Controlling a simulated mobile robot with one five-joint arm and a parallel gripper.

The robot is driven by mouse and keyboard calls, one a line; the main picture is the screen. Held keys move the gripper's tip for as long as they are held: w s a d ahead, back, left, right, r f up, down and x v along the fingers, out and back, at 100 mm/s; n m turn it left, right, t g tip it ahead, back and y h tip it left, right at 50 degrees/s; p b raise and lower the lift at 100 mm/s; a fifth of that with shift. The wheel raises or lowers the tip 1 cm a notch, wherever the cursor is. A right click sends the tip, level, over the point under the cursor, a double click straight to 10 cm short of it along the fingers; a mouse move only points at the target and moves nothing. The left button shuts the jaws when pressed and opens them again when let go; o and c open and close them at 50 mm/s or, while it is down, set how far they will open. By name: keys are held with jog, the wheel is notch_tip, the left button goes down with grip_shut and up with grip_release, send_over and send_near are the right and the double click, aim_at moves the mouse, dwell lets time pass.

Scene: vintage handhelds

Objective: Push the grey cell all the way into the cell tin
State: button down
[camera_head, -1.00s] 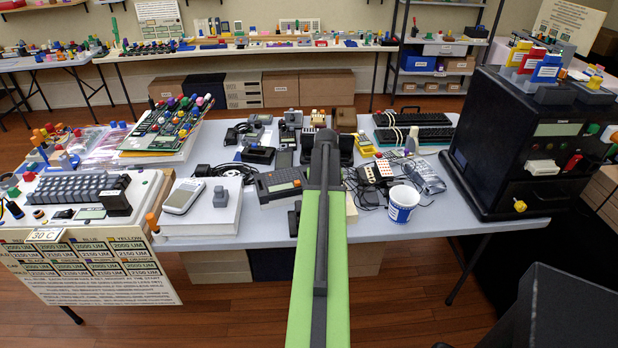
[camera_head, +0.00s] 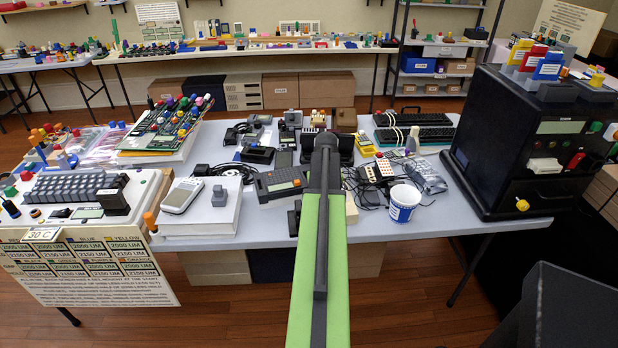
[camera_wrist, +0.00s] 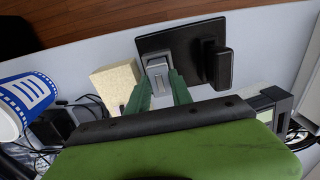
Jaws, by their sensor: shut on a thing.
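The grey cell (camera_wrist: 157,65) is a small grey block between the green fingers of my gripper (camera_wrist: 162,88) in the wrist view. My gripper is shut on it. The cell is over or at the black cell tin (camera_wrist: 183,42), a flat dark piece with a raised black block (camera_wrist: 217,63) on its right. I cannot tell how deep the cell sits in it. In the head view my arm hides the cell and most of the tin; a dark part (camera_head: 293,221) shows just left of the arm.
A cream block (camera_wrist: 117,82) stands close left of my fingers. A blue-and-white cup (camera_head: 403,203) and cables lie to the right in the head view. A grey handheld (camera_head: 181,195) and an orange-trimmed device (camera_head: 281,184) are at left. The table's front edge is close.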

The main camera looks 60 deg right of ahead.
jog(key=shift+f+b, duration=0.45)
jog(key=shift+f, duration=0.05)
jog(key=c, duration=1.1)
grip_release()
jog(key=shift+c, duration=1.2)
jog(key=shift+r, duration=0.15)
notch_tip(320, 180, up, 7)
jog(key=p, duration=0.7)
